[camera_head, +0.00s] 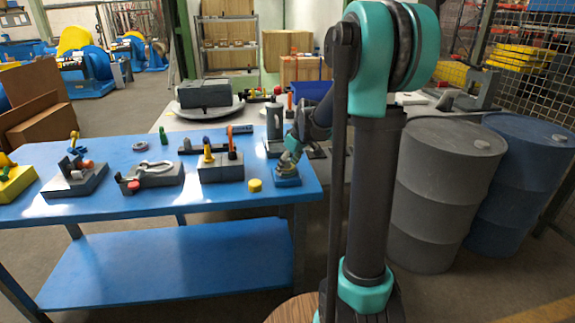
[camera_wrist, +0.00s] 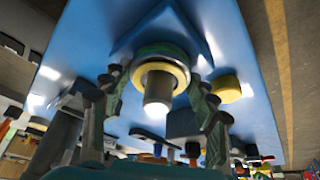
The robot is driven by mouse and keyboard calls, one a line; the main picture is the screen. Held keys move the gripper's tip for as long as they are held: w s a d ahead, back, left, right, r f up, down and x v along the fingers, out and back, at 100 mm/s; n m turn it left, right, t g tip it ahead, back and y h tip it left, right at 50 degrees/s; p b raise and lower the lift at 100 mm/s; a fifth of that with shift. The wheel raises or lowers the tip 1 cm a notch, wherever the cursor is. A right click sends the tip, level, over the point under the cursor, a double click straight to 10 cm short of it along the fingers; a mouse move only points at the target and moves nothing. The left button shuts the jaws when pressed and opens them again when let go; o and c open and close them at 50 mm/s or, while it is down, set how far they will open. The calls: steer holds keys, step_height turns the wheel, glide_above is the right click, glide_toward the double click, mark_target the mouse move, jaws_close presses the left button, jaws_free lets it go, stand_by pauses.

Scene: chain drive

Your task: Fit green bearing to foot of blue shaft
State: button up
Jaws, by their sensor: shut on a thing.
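In the wrist view a ring with a dark green band, the green bearing (camera_wrist: 160,49), lies against a blue block, with a yellow collar (camera_wrist: 180,70) on its near side. A short grey shaft end (camera_wrist: 157,92) sticks out through the middle. My gripper (camera_wrist: 159,80) has one finger on each side of the ring and is shut on it; the exact contact is hard to see. In the head view my gripper (camera_head: 290,158) points down at a small blue block (camera_head: 287,180) at the table's right end. The bearing is hidden there.
A yellow cylinder (camera_head: 255,185) stands just left of the block on the blue table (camera_head: 150,205). A grey fixture with coloured pegs (camera_head: 220,172) is further left. A grey post (camera_head: 274,125) stands close behind. Drums (camera_head: 440,190) stand to the right.

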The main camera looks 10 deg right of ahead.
steer(key=o, duration=1.5)
steer(key=v, duration=1.2)
steer(key=shift+s, duration=0.1)
